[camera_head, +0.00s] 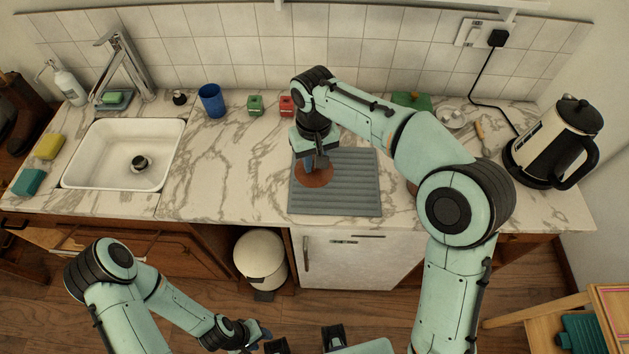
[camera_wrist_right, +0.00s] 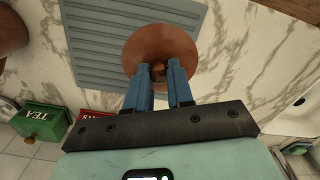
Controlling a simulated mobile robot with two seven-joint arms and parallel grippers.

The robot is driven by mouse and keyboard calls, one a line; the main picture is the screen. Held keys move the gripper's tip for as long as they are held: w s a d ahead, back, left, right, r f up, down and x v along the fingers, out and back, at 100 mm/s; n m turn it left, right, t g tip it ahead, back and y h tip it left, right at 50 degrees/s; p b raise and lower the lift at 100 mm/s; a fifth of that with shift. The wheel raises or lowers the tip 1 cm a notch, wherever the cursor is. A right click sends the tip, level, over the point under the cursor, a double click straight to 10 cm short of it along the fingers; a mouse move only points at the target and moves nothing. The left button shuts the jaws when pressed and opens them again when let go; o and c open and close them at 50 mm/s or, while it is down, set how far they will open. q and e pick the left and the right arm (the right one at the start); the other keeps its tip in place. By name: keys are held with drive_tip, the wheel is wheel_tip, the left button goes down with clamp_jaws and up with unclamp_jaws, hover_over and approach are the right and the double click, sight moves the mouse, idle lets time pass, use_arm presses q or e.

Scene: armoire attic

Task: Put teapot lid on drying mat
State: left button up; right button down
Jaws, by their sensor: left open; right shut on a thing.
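The teapot lid (camera_head: 316,176) is a round brown disc over the left part of the grey ribbed drying mat (camera_head: 350,190). My right gripper (camera_head: 316,160) points down over the mat and is shut on the lid's knob. In the right wrist view the lid (camera_wrist_right: 183,42) shows between the blue fingertips of the right gripper (camera_wrist_right: 161,72), overlapping the edge of the mat (camera_wrist_right: 95,50). I cannot tell whether the lid touches the mat. My left gripper (camera_head: 255,335) is low in front of the counter, open and away from the mat.
A kettle (camera_head: 555,140) stands at the counter's right end. A blue cup (camera_head: 211,100) and small green (camera_head: 255,105) and red (camera_head: 287,105) boxes stand along the back. The sink (camera_head: 120,160) is at the left. Counter between sink and mat is clear.

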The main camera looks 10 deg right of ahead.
wheel_tip(320, 180, down, 8)
drive_tip(key=shift+f+b, duration=0.1)
drive_tip(key=shift+b, duration=0.3)
drive_tip(key=shift+f, duration=0.1)
drive_tip(key=c, duration=1)
unclamp_jaws()
wheel_tip(320, 180, up, 12)
drive_tip(key=shift+r+p, duration=0.2)
drive_tip(key=shift+p, duration=0.7)
